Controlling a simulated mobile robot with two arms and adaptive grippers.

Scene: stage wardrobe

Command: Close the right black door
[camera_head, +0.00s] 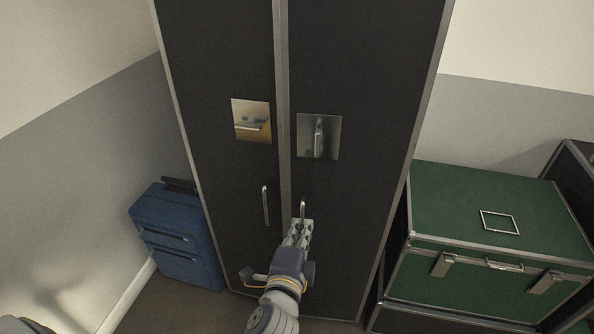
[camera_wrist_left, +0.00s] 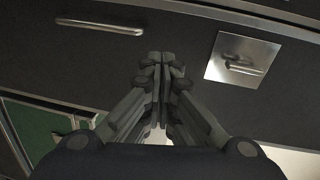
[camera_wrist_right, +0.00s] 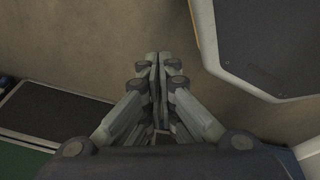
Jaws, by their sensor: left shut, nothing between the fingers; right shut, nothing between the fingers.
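The right black door (camera_head: 365,110) of the tall wardrobe looks flush with the left black door (camera_head: 215,70) in the head view. It has a metal latch plate (camera_head: 331,140) and a bar handle (camera_head: 303,208). My left gripper (camera_head: 301,224) is shut and empty, in front of the right door just below its handle; whether it touches is unclear. In the left wrist view, my left gripper (camera_wrist_left: 161,58) shows closed fingers near the black panel, with a bar handle and a latch plate beyond. My right gripper (camera_wrist_right: 158,60) is shut and empty, above the floor in the right wrist view.
A blue suitcase (camera_head: 180,240) stands left of the wardrobe. A green trunk with metal edges (camera_head: 490,205) stands close on the right, with another dark case (camera_head: 580,160) beyond it. Bare floor (camera_wrist_right: 80,45) shows in the right wrist view.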

